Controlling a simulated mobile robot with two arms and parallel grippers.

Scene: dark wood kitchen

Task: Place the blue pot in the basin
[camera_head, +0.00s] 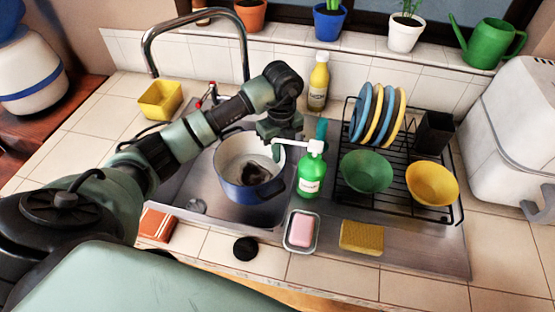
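The blue pot (240,194) has a pale grey inside with a dark patch, and it is within the outline of the metal sink basin (172,198). I cannot tell whether it rests on the basin floor. My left arm reaches across from the left. Its gripper (279,148) points down at the pot's far right rim, next to the green soap bottle. The bottle's white pump partly covers the fingertips, so I cannot tell if they are closed on the pot. My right gripper is not in view.
The green soap bottle (311,173) stands close to the pot's right. A dish rack (400,207) with plates and bowls is further right. A soap dish (301,232), yellow sponge (361,237) and black stopper (246,249) lie in front. The faucet (152,42) arches behind.

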